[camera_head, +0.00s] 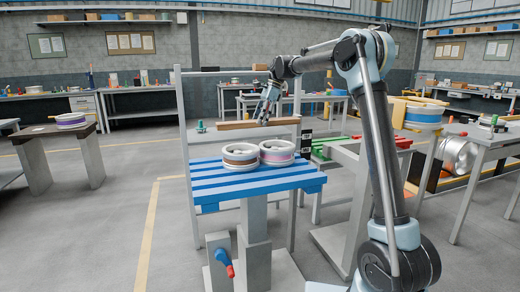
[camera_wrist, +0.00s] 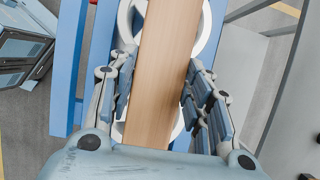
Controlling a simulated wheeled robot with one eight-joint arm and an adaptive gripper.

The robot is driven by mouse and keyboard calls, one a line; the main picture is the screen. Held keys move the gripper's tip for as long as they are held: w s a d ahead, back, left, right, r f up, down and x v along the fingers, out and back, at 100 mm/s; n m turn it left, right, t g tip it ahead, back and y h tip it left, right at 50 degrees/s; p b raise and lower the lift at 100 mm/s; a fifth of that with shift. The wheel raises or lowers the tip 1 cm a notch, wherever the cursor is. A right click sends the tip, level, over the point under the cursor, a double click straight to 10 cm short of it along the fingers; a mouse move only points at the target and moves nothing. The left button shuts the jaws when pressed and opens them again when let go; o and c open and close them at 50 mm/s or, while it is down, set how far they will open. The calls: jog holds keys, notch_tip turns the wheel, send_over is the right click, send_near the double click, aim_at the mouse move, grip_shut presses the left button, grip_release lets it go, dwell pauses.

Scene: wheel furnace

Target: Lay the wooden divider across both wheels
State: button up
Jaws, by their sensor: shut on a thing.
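The wooden divider (camera_head: 235,125) is a long light-brown plank, held roughly level above the two wheels. My gripper (camera_head: 267,112) is shut on it from above, near its middle. In the wrist view the divider (camera_wrist: 158,70) runs lengthwise between the two fingers. The left wheel (camera_head: 239,164), with a brown band, and the right wheel (camera_head: 277,160), with a purple band, lie flat side by side on a blue slatted table (camera_head: 215,190). In the head view, a gap shows between divider and wheels. White wheel rims (camera_wrist: 206,32) show under the divider in the wrist view.
A grey upright frame (camera_head: 185,120) stands behind the blue table. A green slatted surface (camera_head: 322,150) is just right. Another wheel (camera_head: 71,120) sits on a table at far left, and a blue-banded one (camera_head: 424,116) at the right. The floor at left is clear.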

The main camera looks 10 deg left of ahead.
jog(key=shift+w+f, duration=0.1)
jog(key=shift+f, duration=4.85)
jog(key=shift+f, duration=0.1)
jog(key=o, duration=1.3)
